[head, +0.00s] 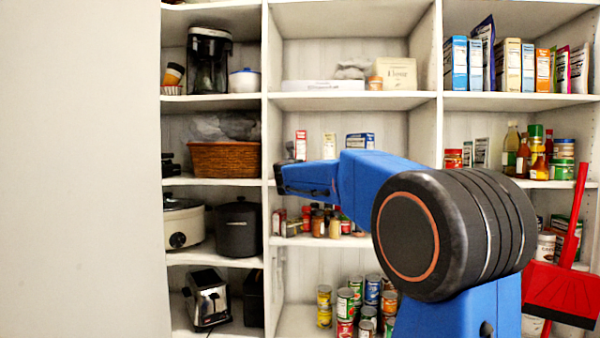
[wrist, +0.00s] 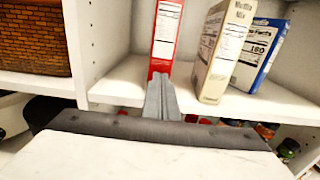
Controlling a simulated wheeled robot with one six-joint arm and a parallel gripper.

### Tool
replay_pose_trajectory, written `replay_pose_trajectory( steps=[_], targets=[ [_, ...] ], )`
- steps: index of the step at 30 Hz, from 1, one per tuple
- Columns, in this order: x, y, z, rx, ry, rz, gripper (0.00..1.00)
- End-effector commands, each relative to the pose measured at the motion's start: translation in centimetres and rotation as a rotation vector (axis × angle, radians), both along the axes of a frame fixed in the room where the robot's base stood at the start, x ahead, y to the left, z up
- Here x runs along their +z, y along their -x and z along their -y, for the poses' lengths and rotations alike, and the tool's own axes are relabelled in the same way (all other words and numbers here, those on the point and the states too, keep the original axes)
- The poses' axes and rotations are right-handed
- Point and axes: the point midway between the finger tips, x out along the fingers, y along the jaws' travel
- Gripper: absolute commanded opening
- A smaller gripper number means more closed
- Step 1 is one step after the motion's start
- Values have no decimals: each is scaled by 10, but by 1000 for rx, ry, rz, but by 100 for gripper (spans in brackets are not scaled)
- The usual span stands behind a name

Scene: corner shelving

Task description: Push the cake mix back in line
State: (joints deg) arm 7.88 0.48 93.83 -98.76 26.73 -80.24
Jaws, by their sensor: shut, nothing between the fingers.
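No label reading cake mix is legible. A red and white box (wrist: 166,32) stands upright on the middle shelf in the wrist view, and in the head view (head: 300,144). To its right is a cream box (wrist: 223,50) that seems to read "Muffin Mix"; it shows in the head view too (head: 329,146). A blue and white box (wrist: 264,48) stands tilted beyond it. My gripper (wrist: 160,80) is shut and empty, its tips overlapping the red box's lower front. I cannot tell whether they touch. In the head view my gripper (head: 278,174) is at the shelf's left.
A shelf upright (wrist: 78,35) stands left of the red box, with a wicker basket (wrist: 35,38) beyond it. The shelf board (wrist: 125,80) is bare left of the red box. Jars (head: 318,222) stand below. A red dustpan (head: 562,292) is at right.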

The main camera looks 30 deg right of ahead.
Motion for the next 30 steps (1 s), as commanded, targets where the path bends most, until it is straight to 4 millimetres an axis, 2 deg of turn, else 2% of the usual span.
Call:
replay_pose_trajectory(
  steps=[7, 16, 21, 30],
  targets=[
    [-1, -6, 4, -1, -1, -1, 0],
    [-1, -47, 32, -3, 0, -2, 0],
    [-1, -61, 42, -3, 0, -2, 0],
    [-1, -63, 43, -1, -1, -1, 0]
  ],
)
